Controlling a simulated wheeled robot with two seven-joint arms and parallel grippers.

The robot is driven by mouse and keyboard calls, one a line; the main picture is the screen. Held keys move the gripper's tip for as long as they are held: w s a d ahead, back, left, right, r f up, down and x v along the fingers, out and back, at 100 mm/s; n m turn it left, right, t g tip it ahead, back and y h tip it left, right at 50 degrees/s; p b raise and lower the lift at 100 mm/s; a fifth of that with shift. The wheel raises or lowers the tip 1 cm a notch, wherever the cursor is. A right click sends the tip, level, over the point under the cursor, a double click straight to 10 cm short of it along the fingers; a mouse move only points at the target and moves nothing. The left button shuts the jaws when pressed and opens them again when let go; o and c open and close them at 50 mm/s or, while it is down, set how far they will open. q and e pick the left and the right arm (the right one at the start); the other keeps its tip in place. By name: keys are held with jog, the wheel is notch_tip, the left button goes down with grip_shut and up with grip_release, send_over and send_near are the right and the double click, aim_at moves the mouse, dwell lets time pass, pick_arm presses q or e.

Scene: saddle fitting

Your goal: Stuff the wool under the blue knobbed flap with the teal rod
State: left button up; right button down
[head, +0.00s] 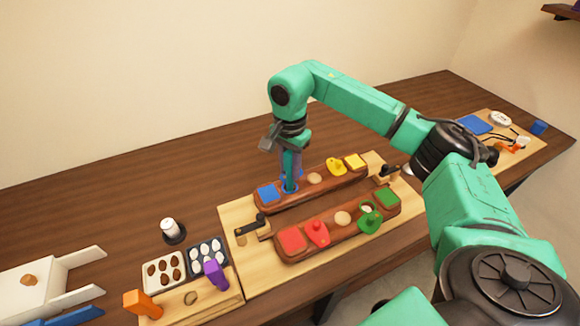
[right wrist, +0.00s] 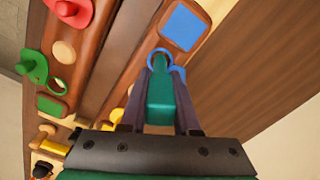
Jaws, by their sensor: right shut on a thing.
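My right gripper (head: 292,163) is shut on the teal rod (head: 289,184) and holds it upright, tip down, over the rear brown bar. In the right wrist view the teal rod (right wrist: 160,98) stands between the two dark fingers. Its tip is at the blue ring of the blue flap (right wrist: 158,55), which is mostly hidden behind the rod and fingers. The ring also shows in the head view (head: 283,190), around or right beside the tip. I cannot tell whether the tip touches anything, and I cannot make out wool there. My left gripper is out of view.
A blue square (head: 267,192) lies left of the rod. The front bar carries a red flap (head: 317,233) and a green flap (head: 370,221); a yellow flap (head: 337,166) is on the rear bar. Black clamps stand at the board's ends. Trays of brown and white lumps (head: 207,253) stand left.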

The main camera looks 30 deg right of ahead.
aim_at(290, 153)
notch_tip(290, 153, up, 8)
jog(key=p, duration=0.6)
dwell(0.4)
